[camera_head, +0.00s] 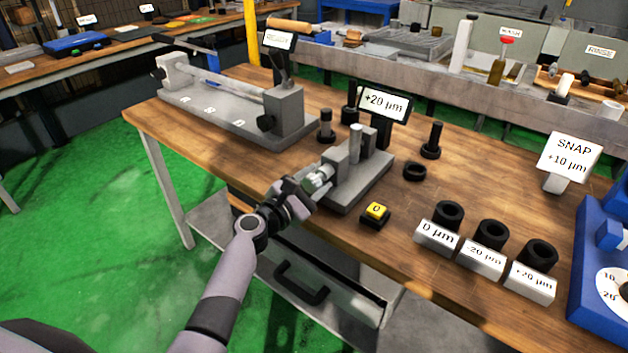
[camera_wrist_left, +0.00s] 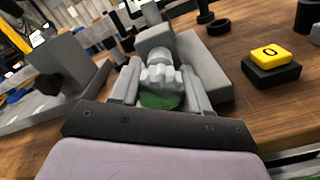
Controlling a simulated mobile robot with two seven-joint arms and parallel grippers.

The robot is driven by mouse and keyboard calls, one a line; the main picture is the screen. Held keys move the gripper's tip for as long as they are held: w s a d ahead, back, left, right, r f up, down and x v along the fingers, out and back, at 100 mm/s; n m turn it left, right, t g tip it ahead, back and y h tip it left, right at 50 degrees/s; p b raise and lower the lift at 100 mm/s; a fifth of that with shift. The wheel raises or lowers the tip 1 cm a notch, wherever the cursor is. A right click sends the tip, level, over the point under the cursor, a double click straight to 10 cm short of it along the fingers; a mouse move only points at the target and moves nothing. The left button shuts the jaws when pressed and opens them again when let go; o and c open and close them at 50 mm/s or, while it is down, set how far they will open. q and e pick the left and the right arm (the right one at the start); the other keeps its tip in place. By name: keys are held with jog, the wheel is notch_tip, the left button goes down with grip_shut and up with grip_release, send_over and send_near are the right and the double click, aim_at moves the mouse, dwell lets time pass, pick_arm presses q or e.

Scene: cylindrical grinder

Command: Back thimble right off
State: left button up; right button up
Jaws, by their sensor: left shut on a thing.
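The thimble (camera_head: 319,178) is a light metallic knob on the near left end of a grey bench gauge (camera_head: 372,183) on the wooden table. My left gripper (camera_head: 306,190) reaches in from the left and is shut on the thimble. In the left wrist view the thimble (camera_wrist_left: 161,76) sits between the two fingers (camera_wrist_left: 160,88), with a green face towards me. A display on the gauge (camera_head: 386,104) reads +20 µm. My right gripper is in neither view.
A yellow button marked 0 (camera_head: 376,211) stands right of the gauge. A long grey bench instrument (camera_head: 225,108) stands at the back left.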

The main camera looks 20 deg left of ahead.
pick_arm(q)
jog(key=o, duration=1)
jog(key=shift+o, duration=0.2)
jog(key=shift+s, duration=0.1)
